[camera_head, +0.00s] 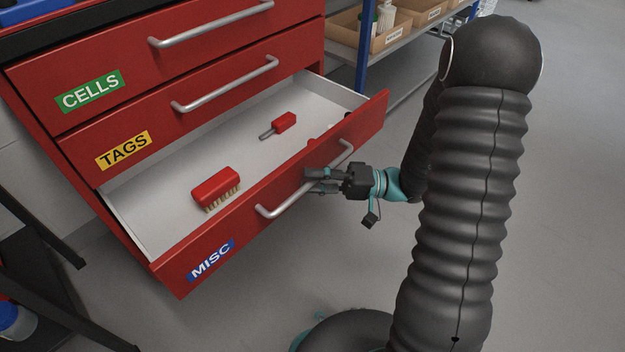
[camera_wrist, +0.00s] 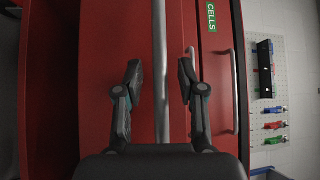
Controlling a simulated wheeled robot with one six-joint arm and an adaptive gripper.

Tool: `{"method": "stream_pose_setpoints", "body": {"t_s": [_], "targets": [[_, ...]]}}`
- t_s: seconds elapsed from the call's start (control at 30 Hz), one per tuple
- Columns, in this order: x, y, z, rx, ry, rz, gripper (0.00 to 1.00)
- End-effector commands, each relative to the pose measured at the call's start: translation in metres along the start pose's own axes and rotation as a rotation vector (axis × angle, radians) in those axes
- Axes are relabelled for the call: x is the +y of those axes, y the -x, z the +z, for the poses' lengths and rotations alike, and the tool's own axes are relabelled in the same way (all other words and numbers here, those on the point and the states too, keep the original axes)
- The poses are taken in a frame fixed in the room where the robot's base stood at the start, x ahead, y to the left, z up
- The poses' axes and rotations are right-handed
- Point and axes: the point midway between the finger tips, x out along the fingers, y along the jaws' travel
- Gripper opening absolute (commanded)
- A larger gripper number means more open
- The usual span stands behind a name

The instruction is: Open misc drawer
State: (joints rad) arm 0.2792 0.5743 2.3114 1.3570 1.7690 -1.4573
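The red drawer labelled MISC (camera_head: 211,260) is pulled well out of the cabinet, with its pale interior showing. Its silver bar handle (camera_head: 280,206) runs along the front; in the wrist view the handle (camera_wrist: 159,50) stands vertical. My gripper (camera_head: 312,181) is at the handle's middle. In the wrist view my gripper (camera_wrist: 158,82) is open, one finger on each side of the bar, with a gap to both. Inside the drawer lie a red brush (camera_head: 215,187) with pale bristles and a small red-handled tool (camera_head: 279,125).
The TAGS drawer (camera_head: 150,160) and CELLS drawer (camera_head: 140,70) above are shut. A shelf with cardboard bins (camera_head: 385,38) stands behind at the right. A dark stand (camera_head: 35,262) is at the lower left. Grey floor (camera_head: 262,285) in front of the drawer is clear.

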Motion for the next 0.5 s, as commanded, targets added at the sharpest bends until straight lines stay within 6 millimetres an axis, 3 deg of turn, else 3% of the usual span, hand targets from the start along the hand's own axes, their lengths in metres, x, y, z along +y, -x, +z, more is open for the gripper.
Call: {"method": "stream_pose_setpoints", "body": {"t_s": [0.17,0.5], "targets": [[0.000,0.014,-0.001,0.003,0.001,0.000,0.39],[0.001,0.079,-0.001,0.001,0.000,0.001,0.39]]}}
